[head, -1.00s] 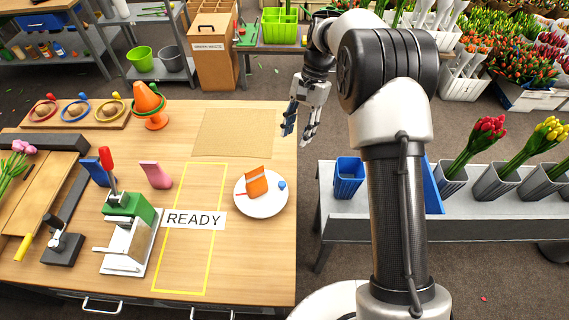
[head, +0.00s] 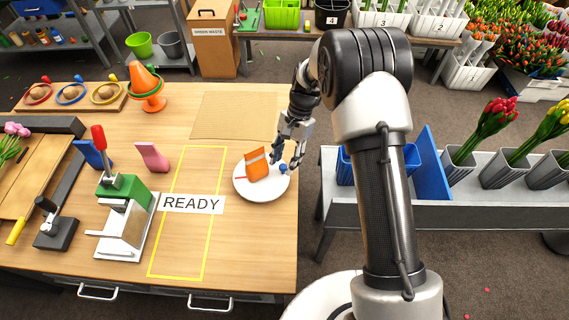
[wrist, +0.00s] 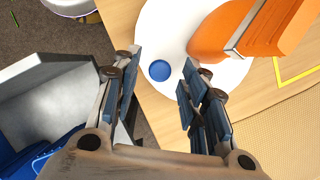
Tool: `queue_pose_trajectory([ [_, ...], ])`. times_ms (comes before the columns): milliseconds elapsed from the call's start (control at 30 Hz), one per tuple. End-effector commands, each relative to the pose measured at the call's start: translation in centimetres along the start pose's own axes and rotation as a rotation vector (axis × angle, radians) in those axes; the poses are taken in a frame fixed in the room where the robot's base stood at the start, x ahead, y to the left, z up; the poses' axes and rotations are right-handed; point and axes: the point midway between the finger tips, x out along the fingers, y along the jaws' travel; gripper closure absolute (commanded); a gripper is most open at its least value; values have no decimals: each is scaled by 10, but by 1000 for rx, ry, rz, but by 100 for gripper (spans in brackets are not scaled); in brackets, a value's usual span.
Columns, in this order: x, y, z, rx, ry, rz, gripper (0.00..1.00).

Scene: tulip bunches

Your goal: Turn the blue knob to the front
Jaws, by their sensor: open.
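The blue knob (head: 283,168) is a small round piece near the right edge of a white round plate (head: 247,191), which lies near the table's right edge. An orange block (head: 256,166) stands on the same plate, left of the knob. My gripper (head: 286,158) is open and empty, pointing down above the knob. In the wrist view, the blue knob (wrist: 159,70) shows between the two spread fingers of my gripper (wrist: 163,62). The orange block (wrist: 225,35) is close to the right finger. The height gap to the knob is hard to tell.
A READY sign (head: 192,203) and yellow outline lie left of the plate. A tan mat (head: 235,115) lies behind it. An orange cone (head: 147,85) stands at the back. A grey bench (head: 440,210) with a blue bin (head: 345,165) is beyond the table's right edge.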

Motion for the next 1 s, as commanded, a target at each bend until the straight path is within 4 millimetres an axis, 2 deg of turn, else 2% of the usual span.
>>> queue_pose_trajectory([
  [133,10,0,0,0,-1,0,60],
  [433,11,0,0,0,0,0,61],
  [1000,10,0,0,0,0,0,99],
])
